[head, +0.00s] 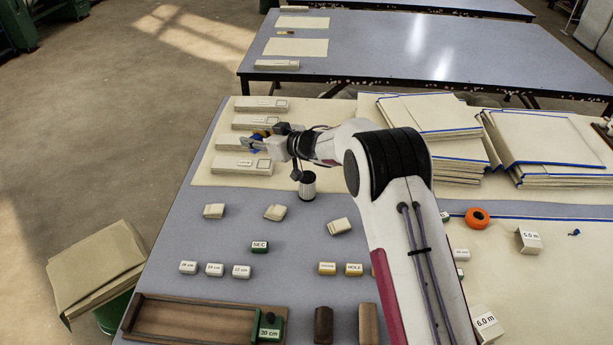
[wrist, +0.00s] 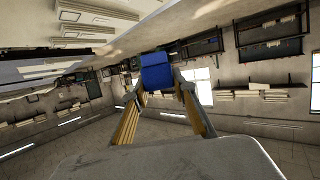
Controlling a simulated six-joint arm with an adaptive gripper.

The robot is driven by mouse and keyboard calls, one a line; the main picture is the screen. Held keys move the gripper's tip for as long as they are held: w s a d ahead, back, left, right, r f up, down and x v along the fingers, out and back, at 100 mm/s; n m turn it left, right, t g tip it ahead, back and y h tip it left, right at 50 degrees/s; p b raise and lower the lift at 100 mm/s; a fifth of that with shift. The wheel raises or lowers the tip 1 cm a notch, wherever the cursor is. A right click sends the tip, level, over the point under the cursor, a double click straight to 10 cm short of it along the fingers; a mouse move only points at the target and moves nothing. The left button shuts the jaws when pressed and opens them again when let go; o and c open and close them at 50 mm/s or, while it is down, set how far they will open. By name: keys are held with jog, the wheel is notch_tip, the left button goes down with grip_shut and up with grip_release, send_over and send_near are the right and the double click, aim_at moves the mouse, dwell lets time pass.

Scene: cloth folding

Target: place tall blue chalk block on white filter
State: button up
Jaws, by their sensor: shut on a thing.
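My gripper (wrist: 158,90) is shut on a blue chalk block (wrist: 156,72), which sticks out beyond the fingertips in the wrist view. In the head view my gripper (head: 258,143) is over the far left part of the table, and only a little blue shows there. Several flat, pale pieces with small labels lie in a column around it; they may be white filters. The nearest (head: 240,165) lies just below the gripper in the picture, and the farthest (head: 262,104) is at the back. I cannot tell whether the block touches any of them.
Stacks of blue-edged cloth (head: 430,115) lie to the right. A dark-topped cylinder (head: 307,187) stands in front of the gripper. Small labelled blocks (head: 260,247) and a wooden tray (head: 190,318) are nearer. The grey table surface (head: 215,235) has free room between them.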

jog(key=w+d+r+m+t+h, duration=0.2)
jog(key=d+r+m+t+h, duration=0.1)
jog(key=d, duration=0.4)
jog(key=m+t+h, duration=0.2)
jog(key=m+h, duration=0.1)
send_over(307, 176)
notch_tip(307, 176, down, 4)
jog(key=shift+w+r, duration=0.1)
jog(key=shift+r, duration=0.1)
jog(key=shift+f, duration=3.1)
jog(key=shift+f, duration=1.9)
jog(key=shift+f, duration=0.2)
jog(key=o, duration=1.1)
